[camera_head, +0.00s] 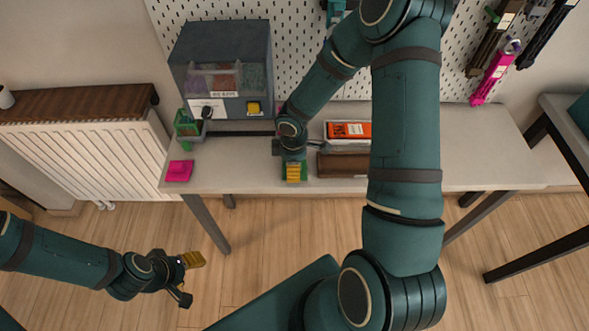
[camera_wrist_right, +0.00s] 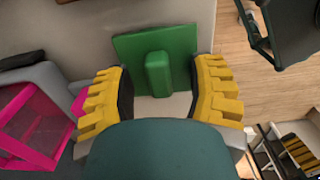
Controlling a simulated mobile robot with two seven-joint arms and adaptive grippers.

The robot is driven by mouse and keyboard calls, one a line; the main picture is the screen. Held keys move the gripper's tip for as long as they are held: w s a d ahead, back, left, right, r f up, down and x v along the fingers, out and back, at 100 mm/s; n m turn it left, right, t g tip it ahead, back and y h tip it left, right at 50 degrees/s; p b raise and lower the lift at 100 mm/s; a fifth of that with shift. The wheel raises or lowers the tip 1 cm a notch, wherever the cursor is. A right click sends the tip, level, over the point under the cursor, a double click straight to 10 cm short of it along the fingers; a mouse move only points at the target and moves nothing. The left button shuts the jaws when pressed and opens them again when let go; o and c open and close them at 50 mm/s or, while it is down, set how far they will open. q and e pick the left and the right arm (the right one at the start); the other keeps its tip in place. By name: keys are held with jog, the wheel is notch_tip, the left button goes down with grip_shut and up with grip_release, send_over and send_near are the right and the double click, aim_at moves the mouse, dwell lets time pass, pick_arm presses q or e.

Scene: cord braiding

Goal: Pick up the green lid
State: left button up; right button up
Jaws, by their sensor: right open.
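The green lid (camera_wrist_right: 185,45) lies flat on the table in the right wrist view, with an upright block handle (camera_wrist_right: 158,74) at its middle. My right gripper (camera_wrist_right: 162,88) is open, with its yellow fingers on either side of the handle and a gap on each side. In the head view the right gripper (camera_head: 292,172) is at the table's front edge and hides most of the lid (camera_head: 304,171). My left gripper (camera_head: 190,278) is open and empty over the floor at lower left, away from the table.
A pink lid (camera_head: 179,171) lies at the table's left end, near a green container (camera_head: 187,126). A grey dispenser (camera_head: 220,60) stands behind. A box with an orange label (camera_head: 348,131) is right of the right gripper. A pink open-sided box (camera_wrist_right: 35,122) shows in the wrist view.

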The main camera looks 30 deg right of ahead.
grip_shut()
notch_tip(320, 180, up, 9)
jog(key=p, duration=0.3)
jog(key=shift+r, duration=0.55)
